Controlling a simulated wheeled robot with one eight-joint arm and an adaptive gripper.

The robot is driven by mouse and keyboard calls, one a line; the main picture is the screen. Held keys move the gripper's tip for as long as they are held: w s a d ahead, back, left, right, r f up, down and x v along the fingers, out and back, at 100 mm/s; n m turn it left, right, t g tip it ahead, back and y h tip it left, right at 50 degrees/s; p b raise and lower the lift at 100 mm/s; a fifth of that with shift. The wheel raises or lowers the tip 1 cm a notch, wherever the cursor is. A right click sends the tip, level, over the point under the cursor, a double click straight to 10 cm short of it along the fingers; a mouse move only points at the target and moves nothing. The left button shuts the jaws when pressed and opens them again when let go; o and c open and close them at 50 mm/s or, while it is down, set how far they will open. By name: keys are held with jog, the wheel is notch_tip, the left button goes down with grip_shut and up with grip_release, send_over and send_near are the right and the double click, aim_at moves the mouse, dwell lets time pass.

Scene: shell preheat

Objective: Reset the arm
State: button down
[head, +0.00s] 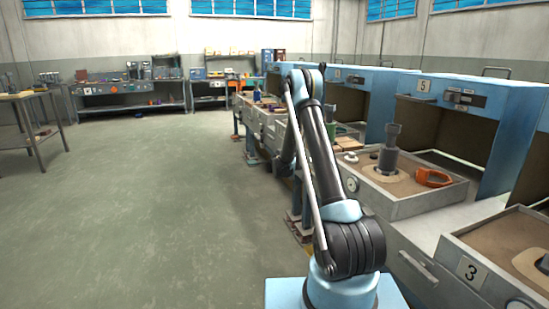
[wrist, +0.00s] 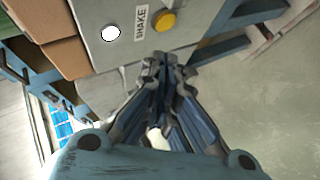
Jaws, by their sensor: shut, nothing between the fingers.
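My arm (head: 325,150) rises from its light-blue base at the bottom middle of the head view and is folded upward. Its upper end is near the blue cabinets, and my gripper is hidden behind the links there. In the wrist view my gripper (wrist: 165,62) is shut, its fingertips together and nothing between them. It points toward a grey panel (wrist: 122,30) with a "SHAKE" label, a yellow button (wrist: 162,21) and a white round spot. I cannot tell whether the fingertips touch the panel; they look apart from it.
Workstations with blue hoods (head: 458,92) line the right side, close to my arm. Benches stand at the back.

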jog(key=s+d+r+m+g+y, duration=0.15)
jog(key=s+d+r, duration=0.25)
jog(key=s+r, duration=0.95)
jog(key=s+d+r+m+g+y, duration=0.15)
jog(key=s+r, duration=0.25)
jog(key=s, duration=0.5)
jog(key=s+r+m+g, duration=0.1)
jog(key=s+r+g, duration=0.15)
jog(key=s, duration=0.65)
jog(key=s+a+f+m+y, duration=0.1)
jog(key=s+f, duration=0.1)
jog(key=s, duration=1)
jog(key=s+a+f+m+g+y, duration=0.1)
jog(key=s+a+f, duration=0.1)
jog(key=s, duration=1.1)
jog(key=s+a+f+g+y, duration=0.1)
jog(key=s+f+y, duration=0.1)
jog(key=s, duration=1.1)
jog(key=shift+a+f+m, duration=0.3)
jog(key=shift+f+m, duration=0.1)
jog(key=shift+f, duration=0.35)
jog(key=shift+g, duration=0.25)
